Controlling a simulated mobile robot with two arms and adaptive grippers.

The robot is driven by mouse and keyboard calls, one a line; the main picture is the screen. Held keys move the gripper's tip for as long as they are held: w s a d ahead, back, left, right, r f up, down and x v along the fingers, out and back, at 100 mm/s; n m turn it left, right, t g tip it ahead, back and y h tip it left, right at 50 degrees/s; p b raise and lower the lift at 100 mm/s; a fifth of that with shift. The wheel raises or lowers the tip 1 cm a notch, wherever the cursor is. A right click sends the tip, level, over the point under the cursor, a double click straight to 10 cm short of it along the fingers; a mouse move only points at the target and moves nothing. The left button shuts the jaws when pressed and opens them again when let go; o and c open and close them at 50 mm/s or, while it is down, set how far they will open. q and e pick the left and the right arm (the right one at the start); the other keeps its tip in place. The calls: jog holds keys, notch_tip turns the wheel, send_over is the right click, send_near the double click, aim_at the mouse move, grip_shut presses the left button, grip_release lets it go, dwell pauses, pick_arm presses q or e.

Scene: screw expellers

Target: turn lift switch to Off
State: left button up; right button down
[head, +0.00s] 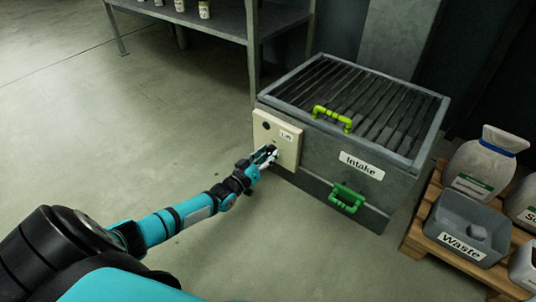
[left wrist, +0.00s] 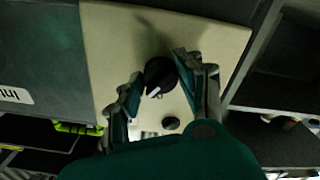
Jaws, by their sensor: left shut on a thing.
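The lift switch is a black round knob with a white pointer mark (left wrist: 158,77) on a cream panel (left wrist: 115,50). The panel (head: 289,154) is on the front left of the grey intake box and carries a "Lift" label (head: 286,135). My left gripper (head: 268,155) is at the panel and hides the knob in the head view. In the left wrist view its fingers (left wrist: 158,70) stand on both sides of the knob, shut on it. The pointer slants in that view; I cannot read any position marks. My right gripper is not in view.
The intake box (head: 390,195) has a barred top with a yellow-green handle (head: 332,118) and a green handle (head: 346,198) lower on its front. A pallet at right holds a grey "Waste" bin (head: 440,226) and sacks. A metal shelf (head: 225,22) stands behind. Floor at left is clear.

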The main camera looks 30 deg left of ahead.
pick_arm(q)
jog(key=n, duration=0.3)
jog(key=shift+n, duration=1.9)
jog(key=o, duration=1.1)
jog(key=shift+o, duration=0.2)
jog(key=shift+s, duration=0.15)
jog(key=s+a, duration=0.1)
jog(key=s, duration=1)
jog(key=shift+s, duration=0.4)
